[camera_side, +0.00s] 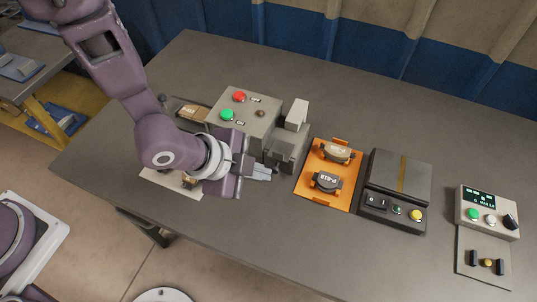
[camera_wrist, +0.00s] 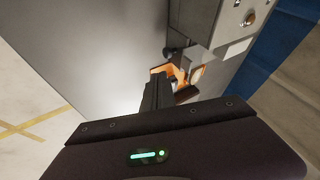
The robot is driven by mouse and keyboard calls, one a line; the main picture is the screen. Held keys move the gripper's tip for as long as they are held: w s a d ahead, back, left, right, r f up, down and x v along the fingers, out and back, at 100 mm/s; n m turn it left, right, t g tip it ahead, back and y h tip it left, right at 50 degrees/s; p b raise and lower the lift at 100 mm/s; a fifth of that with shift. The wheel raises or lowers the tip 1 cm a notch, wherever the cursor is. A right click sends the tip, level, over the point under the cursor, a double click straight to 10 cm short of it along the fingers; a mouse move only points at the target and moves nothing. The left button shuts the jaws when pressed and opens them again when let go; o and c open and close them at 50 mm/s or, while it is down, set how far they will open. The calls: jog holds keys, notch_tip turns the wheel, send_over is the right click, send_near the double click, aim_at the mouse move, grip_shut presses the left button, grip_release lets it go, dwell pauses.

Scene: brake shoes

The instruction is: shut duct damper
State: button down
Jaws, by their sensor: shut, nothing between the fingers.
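My gripper (camera_side: 262,173) is shut and empty, just in front of the grey machine at the middle of the bench in the side view. In the wrist view its dark fingers (camera_wrist: 155,92) point toward the orange tray. The grey machine (camera_side: 245,112) has a red button, a green button and a brown knob on top. On its right side is a grey block (camera_side: 286,148) with a pale upright plate (camera_side: 297,112). I cannot tell for certain which part is the duct damper. My arm hides part of the machine's front left.
Further right are a flat-topped grey device (camera_side: 398,175) and a button box (camera_side: 487,212). Brown and white items lie left of the machine.

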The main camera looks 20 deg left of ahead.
aim_at(285, 147)
jog(key=shift+w+d+f, duration=0.1)
jog(key=shift+w+f, duration=0.05)
jog(key=shift+w, duration=1.95)
jog(key=w, duration=0.3)
jog(key=shift+w, duration=0.45)
